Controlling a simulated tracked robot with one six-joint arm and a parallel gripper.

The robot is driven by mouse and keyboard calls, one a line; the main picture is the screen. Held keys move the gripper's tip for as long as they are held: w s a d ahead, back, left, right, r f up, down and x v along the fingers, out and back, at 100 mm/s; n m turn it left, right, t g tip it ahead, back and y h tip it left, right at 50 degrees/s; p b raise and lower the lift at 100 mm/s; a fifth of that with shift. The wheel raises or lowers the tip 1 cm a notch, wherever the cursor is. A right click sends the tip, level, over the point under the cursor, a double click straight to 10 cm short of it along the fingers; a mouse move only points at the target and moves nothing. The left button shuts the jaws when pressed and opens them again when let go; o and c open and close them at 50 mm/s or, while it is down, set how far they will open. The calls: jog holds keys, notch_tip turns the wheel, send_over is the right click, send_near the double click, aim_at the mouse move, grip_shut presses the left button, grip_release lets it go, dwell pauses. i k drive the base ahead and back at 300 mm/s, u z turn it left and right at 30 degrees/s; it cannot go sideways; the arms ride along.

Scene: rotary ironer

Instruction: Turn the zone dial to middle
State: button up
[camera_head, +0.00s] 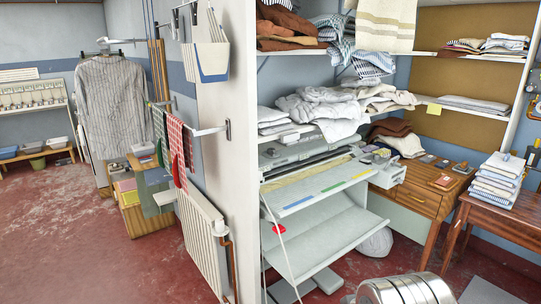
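The rotary ironer (310,203) stands in the alcove right of the white partition wall. It has a white feed board with blue, green and yellow strips along its front edge and a cloth-coloured band behind. A white end housing (388,176) sits at its right end, with small dark details on top. The zone dial is too small to make out, so its setting cannot be told. My gripper is not in view.
Shelves of folded linen hang above the ironer. A wooden desk (420,200) and a table with stacked cloths (497,180) stand to the right. A shiny metal cylinder (405,290) fills the bottom edge. Red floor is open at left; a radiator (203,240) lines the partition.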

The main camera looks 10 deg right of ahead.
aim_at(272, 151)
jog(key=i, duration=1.15)
jog(key=u, duration=0.9)
